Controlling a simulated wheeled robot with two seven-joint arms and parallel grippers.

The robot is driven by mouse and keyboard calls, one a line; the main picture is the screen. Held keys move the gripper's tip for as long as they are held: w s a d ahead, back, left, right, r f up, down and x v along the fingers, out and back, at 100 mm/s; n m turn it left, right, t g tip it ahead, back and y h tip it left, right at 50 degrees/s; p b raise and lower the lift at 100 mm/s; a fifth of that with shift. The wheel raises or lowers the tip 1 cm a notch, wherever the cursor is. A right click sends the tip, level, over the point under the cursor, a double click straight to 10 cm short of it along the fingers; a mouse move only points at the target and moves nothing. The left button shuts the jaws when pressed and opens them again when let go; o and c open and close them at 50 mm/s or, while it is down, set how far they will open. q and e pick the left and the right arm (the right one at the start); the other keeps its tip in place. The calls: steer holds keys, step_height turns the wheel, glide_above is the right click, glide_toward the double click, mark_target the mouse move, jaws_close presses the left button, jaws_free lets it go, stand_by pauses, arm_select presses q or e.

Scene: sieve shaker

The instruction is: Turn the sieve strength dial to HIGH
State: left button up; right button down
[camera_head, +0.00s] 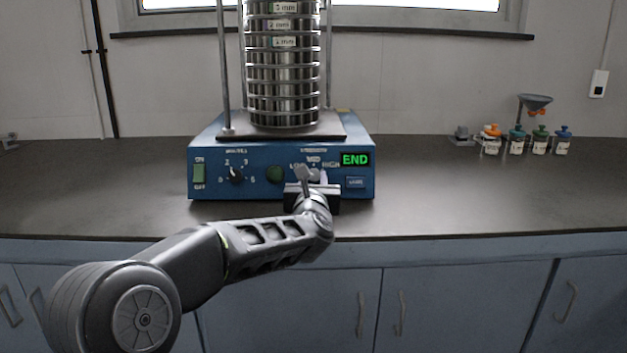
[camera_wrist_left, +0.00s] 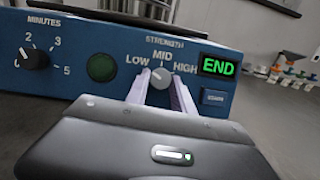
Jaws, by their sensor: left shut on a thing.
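The blue sieve shaker (camera_head: 262,190) stands on the dark counter, and its control panel faces me. The grey strength dial (camera_wrist_left: 161,78) sits below the MID label, between LOW on the left and HIGH on the right. Which mark it points to is hard to tell. My left gripper (camera_head: 313,180) is in front of the panel and covers most of the dial in the head view. In the left wrist view the two pale fingers of this gripper (camera_wrist_left: 160,92) are on either side of the dial, shut on it. My right gripper is not in view.
A green END display (camera_head: 355,159) is right of the dial. The round green button (camera_wrist_left: 102,68) and the minutes dial (camera_wrist_left: 35,58) are to its left. A stack of steel sieves (camera_head: 283,85) stands on the shaker. Several small bottles (camera_head: 539,140) stand at the right; the counter between is clear.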

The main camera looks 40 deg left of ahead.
arm_select(q)
jaws_close()
